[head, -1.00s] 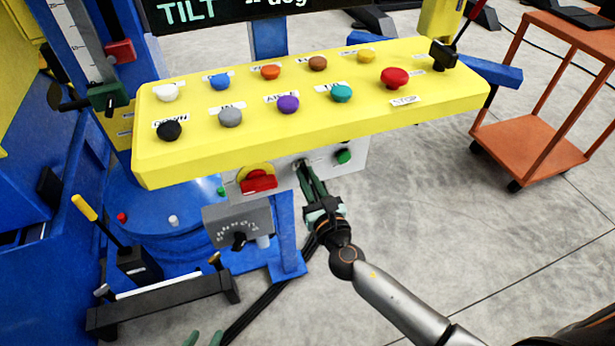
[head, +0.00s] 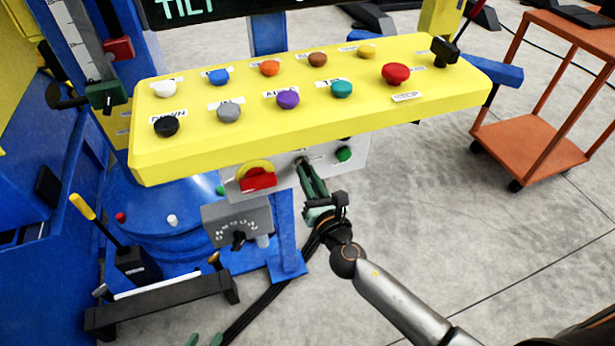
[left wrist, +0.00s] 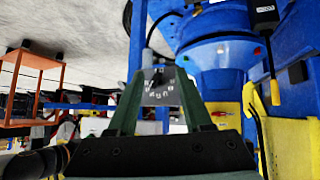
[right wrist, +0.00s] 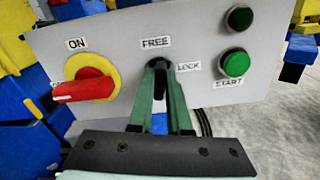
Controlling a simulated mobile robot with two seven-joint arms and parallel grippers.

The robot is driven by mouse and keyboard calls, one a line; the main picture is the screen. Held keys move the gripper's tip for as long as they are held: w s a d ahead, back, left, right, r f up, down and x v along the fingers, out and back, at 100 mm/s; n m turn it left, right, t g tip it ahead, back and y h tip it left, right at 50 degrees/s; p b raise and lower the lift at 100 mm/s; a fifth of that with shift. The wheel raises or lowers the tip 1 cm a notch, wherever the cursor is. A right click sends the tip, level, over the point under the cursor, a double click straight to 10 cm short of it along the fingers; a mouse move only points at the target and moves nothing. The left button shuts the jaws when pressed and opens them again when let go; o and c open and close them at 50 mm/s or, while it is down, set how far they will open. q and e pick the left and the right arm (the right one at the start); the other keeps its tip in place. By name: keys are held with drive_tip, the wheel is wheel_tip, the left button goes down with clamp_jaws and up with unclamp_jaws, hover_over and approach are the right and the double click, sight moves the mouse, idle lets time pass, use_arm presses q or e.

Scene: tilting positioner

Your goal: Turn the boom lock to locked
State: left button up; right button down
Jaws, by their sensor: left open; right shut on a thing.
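The boom lock is a black knob (right wrist: 158,78) on the grey panel, between a FREE label above and a LOCK label to its right in the right wrist view. Its grip stands about upright, in line with FREE. My right gripper (right wrist: 160,88) is shut on the knob, one green finger on each side. In the head view my right gripper (head: 308,172) reaches the panel under the yellow console, and its fingers largely hide the knob. My left gripper (left wrist: 160,88) is open and empty; only its fingertips (head: 205,340) show at the bottom of the head view.
A red rotary switch (right wrist: 85,88) on a yellow disc sits left of the knob; a green START button (right wrist: 235,63) sits right. The yellow console (head: 300,130) with several coloured buttons overhangs the panel. A grey dial box (head: 238,222) hangs lower left.

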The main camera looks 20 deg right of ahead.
drive_tip(key=shift+d+f+m+b, duration=0.1)
drive_tip(key=shift+m+b, duration=0.8)
drive_tip(key=shift+m, duration=2.9)
drive_tip(key=shift+d+f+m+b, duration=0.1)
drive_tip(key=shift+m+b, duration=0.75)
drive_tip(key=shift+m, duration=2.95)
drive_tip(key=c, duration=0.9)
unclamp_jaws()
drive_tip(key=shift+o, duration=0.2)
